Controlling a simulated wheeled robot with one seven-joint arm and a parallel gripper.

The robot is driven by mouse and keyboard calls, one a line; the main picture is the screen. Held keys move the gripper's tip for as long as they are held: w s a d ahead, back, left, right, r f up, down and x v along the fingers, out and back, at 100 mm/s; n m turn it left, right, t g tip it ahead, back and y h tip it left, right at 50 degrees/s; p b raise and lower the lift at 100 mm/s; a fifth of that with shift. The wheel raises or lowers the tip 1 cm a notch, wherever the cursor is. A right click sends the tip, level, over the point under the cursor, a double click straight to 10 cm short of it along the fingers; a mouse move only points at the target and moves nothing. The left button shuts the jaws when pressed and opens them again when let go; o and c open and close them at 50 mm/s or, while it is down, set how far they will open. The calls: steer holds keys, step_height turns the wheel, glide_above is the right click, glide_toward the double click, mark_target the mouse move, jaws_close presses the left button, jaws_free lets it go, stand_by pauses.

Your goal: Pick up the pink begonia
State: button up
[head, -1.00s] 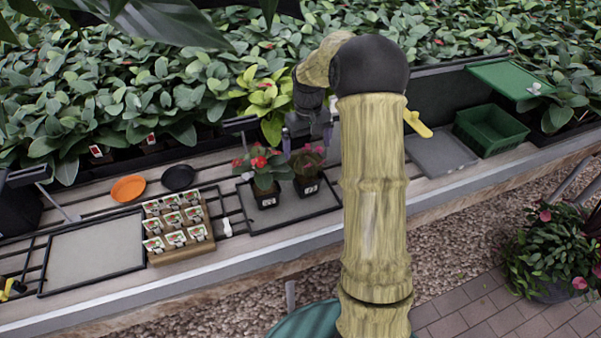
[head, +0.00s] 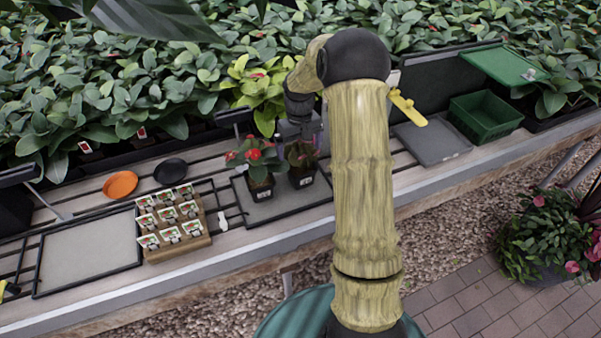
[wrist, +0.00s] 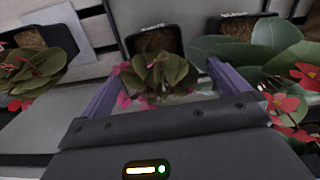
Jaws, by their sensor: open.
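The pink begonia (head: 301,157) stands upright in a small black labelled pot on a dark-rimmed tray. My gripper (head: 304,136) is directly over it and hides part of its top. In the wrist view the pink begonia (wrist: 158,72) lies between the two purple fingers of my gripper (wrist: 162,72). The fingers are spread apart, one on each side of its leaves, with its pink flowers near the left finger. The pot is beyond the fingertips.
A red begonia (head: 257,158) stands close beside, by the right finger in the wrist view (wrist: 295,100). Another potted plant (wrist: 28,72) is at the wrist view's left. Plant-label blocks (head: 170,222), an orange saucer (head: 120,184) and a green crate (head: 484,117) share the bench.

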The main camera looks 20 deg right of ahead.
mark_target(300, 168)
step_height(300, 168, down, 6)
steer(key=shift+f, duration=0.1)
stand_by(0.4)
steer(key=f, duration=0.5)
steer(key=shift+w+d+p, duration=0.1)
steer(key=shift+d+p, duration=0.1)
steer(key=shift+p, duration=0.2)
steer(key=c, duration=1.2)
